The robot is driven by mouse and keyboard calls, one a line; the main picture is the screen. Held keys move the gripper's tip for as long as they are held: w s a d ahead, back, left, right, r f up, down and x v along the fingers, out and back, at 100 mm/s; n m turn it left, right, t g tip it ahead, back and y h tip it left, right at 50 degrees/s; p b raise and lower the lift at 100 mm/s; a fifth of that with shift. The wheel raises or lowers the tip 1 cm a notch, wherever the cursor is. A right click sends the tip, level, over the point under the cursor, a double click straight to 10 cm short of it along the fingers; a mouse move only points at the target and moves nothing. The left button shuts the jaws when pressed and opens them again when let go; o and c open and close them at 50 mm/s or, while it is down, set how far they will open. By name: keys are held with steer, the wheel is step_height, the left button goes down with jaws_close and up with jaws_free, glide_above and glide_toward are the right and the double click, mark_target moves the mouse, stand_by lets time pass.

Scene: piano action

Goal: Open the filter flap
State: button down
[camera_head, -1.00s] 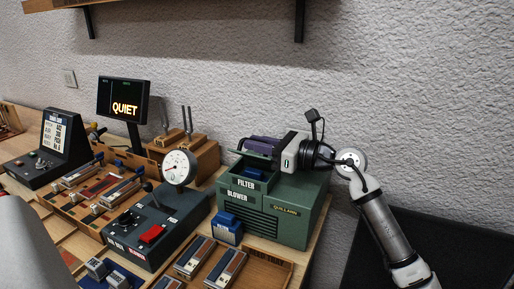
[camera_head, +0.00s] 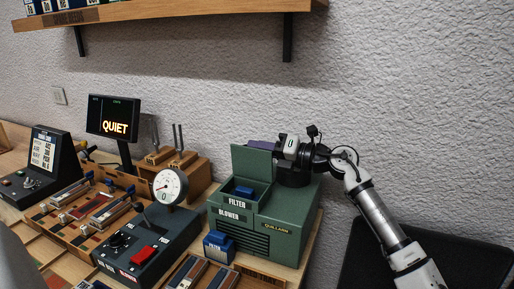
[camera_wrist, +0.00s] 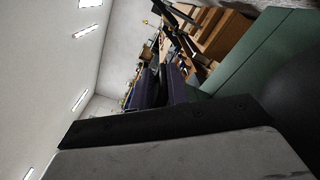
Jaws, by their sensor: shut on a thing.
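The filter flap (camera_head: 251,164) is a green panel on the green blower box (camera_head: 285,225). It stands about upright at the back of the open filter compartment (camera_head: 262,190). A blue filter (camera_head: 244,192) sits inside that compartment. My gripper (camera_head: 262,146), with purple fingers, reaches in from the right at the flap's top edge. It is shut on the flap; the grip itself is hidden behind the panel. In the wrist view the fingers (camera_wrist: 172,84) lie close together beside a green panel.
Another blue filter block (camera_head: 218,247) stands in front of the blower. A round gauge (camera_head: 170,186) and a dark control box (camera_head: 150,240) are to the left. Wooden blocks with tuning forks (camera_head: 178,160) stand behind. A shelf (camera_head: 170,18) hangs above.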

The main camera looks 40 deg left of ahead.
steer(key=shift+w+a+f+m, duration=0.15)
steer(key=shift+w+f+m, duration=0.4)
steer(key=shift+m, duration=0.35)
steer(key=c, duration=1.5)
jaws_free()
steer(key=shift+w+f, duration=0.1)
steer(key=shift+r, duration=0.2)
steer(key=b+v, duration=0.3)
steer(key=v, duration=1.1)
